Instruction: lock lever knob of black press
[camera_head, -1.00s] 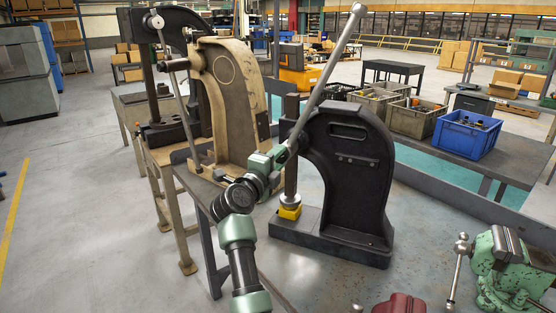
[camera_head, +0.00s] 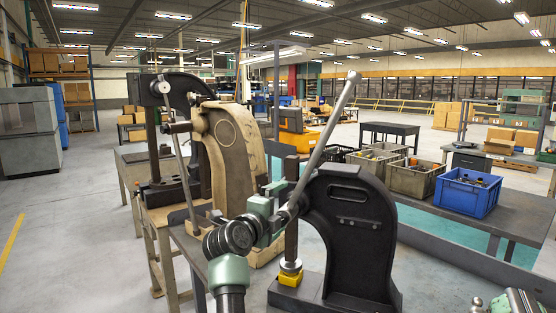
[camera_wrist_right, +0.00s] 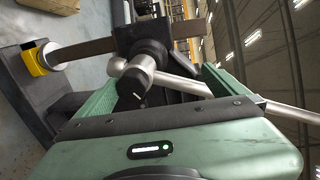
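The black press (camera_head: 345,235) stands right of centre in the head view, its long silver lever (camera_head: 325,140) slanting up to the right. In the wrist view a round black knob (camera_wrist_right: 145,75) with a white mark sits at the lever hub, and the lever (camera_wrist_right: 175,83) crosses to the right. My green right gripper (camera_head: 272,208) is at the hub, left of the press body. In the wrist view its fingers (camera_wrist_right: 165,88) are spread apart, with the knob between them; contact is not clear. The left gripper is out of view.
A yellow block (camera_head: 291,278) sits under the press ram. A beige press (camera_head: 235,145) and another dark press (camera_head: 152,140) stand to the left. Bins, including a blue one (camera_head: 468,195), line the bench behind. A green vise (camera_head: 515,301) shows at lower right.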

